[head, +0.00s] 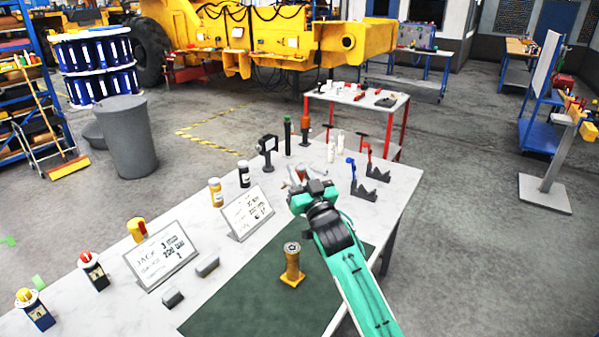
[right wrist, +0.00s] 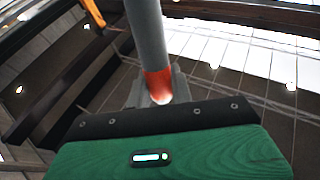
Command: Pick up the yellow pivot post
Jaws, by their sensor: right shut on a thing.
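The yellow pivot post (head: 292,268) stands upright on the dark green mat (head: 245,303), with a square foot and a round grey top. My right gripper (head: 299,182) is beyond the post, over the table, and does not touch it. It is shut on a grey rod with an orange-red end (head: 301,173). The rod (right wrist: 147,35) also rises from between the fingers in the right wrist view, where the post cannot be made out. My left gripper is not in view.
Two sign plates (head: 161,255) (head: 249,212) stand left of the mat. Bottles (head: 216,192) and dark and green posts (head: 288,136) stand at the back. The mat around the post is clear.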

